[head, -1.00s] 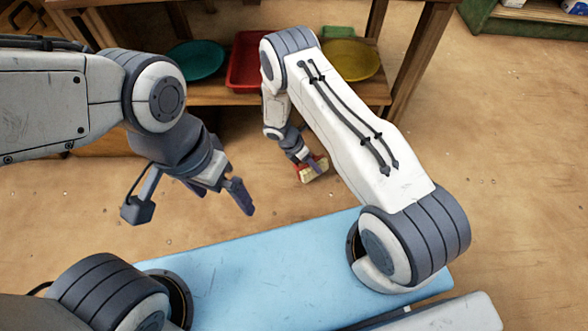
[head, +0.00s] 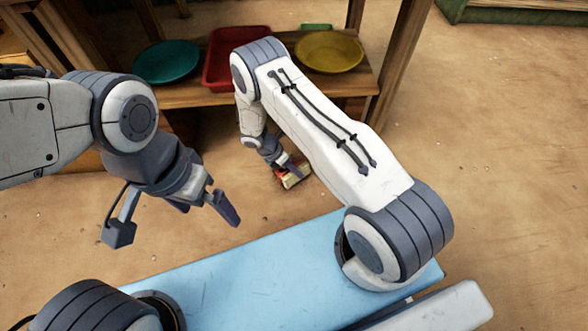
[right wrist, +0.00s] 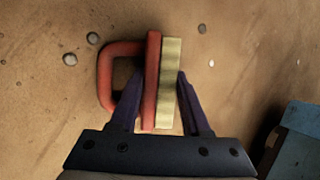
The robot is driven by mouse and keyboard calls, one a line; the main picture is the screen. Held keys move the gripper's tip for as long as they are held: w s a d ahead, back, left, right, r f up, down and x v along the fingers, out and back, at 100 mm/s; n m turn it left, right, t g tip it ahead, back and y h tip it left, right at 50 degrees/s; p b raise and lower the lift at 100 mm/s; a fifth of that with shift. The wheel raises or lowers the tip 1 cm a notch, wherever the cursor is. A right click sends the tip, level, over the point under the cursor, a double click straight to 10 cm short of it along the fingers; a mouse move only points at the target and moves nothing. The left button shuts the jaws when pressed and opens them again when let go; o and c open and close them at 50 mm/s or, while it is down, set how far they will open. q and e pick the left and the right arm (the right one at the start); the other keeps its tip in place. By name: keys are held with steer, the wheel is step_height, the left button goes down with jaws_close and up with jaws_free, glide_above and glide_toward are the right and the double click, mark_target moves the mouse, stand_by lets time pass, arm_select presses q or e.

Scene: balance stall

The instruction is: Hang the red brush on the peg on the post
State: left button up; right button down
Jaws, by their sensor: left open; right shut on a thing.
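The red brush (right wrist: 152,80) has a red back with a loop handle and a pale bristle block. In the right wrist view it sits between the two fingers of my right gripper (right wrist: 156,100), which is shut on it, with one finger by the red back and loop and the other against the bristles. In the head view the brush (head: 294,176) is small, held above the floor, partly hidden by my right gripper (head: 286,166). My left gripper (head: 205,205) is open and empty at the left.
A wooden shelf (head: 205,95) at the back holds a teal plate (head: 167,62), a red tray (head: 212,80) and a yellow plate (head: 329,52). A green-edged wooden unit (head: 520,12) stands at the top right. The sandy floor (head: 480,140) at the right is clear.

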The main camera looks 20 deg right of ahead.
steer(key=shift+c, duration=1.8)
jaws_free()
steer(key=shift+f, duration=0.1)
steer(key=p+v, duration=0.7)
steer(key=v, duration=0.3)
steer(key=shift+r, duration=0.35)
steer(key=shift+s, duration=0.1)
